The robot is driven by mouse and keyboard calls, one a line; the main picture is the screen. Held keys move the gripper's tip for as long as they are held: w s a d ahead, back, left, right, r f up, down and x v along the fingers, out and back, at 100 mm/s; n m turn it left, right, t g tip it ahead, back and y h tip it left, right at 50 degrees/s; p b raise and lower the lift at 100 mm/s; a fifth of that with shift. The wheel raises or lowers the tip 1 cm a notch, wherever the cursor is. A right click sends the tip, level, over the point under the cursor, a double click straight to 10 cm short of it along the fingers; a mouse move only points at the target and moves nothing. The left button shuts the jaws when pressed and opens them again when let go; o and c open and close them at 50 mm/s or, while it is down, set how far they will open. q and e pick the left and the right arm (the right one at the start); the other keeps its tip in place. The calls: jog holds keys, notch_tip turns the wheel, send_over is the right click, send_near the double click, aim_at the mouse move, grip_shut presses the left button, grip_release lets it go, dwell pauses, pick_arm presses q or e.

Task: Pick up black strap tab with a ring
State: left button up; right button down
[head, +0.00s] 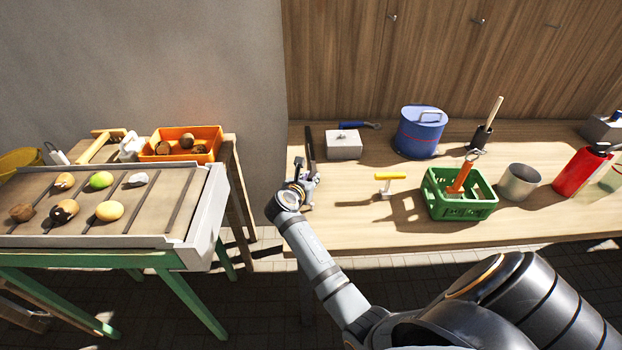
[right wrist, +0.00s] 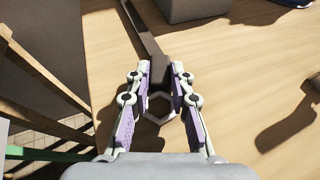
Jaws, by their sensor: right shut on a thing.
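The black strap tab with a ring lies near the left end of the wooden bench; in the head view its dark strap (head: 310,146) runs away from my right gripper (head: 302,178). In the right wrist view the strap (right wrist: 139,30) slopes up and left, and its hexagonal ring (right wrist: 159,118) shows between the fingers. My right gripper (right wrist: 162,70) is shut on the tab just beyond the ring. The strap seems to be at or close to the bench top; I cannot tell whether it is clear of it. My left gripper is not in view.
A grey block (head: 343,146) sits right of the strap, with a yellow-handled tool (head: 388,182) farther right. Beyond are a blue tin (head: 419,133), a green crate (head: 458,212), a metal cup (head: 519,183) and a red bottle (head: 581,174). A sorting table (head: 199,215) stands left.

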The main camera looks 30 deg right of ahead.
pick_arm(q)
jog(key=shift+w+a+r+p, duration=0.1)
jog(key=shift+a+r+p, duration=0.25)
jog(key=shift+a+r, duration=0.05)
pick_arm(e)
notch_tip(320, 180, up, 10)
dwell(0.4)
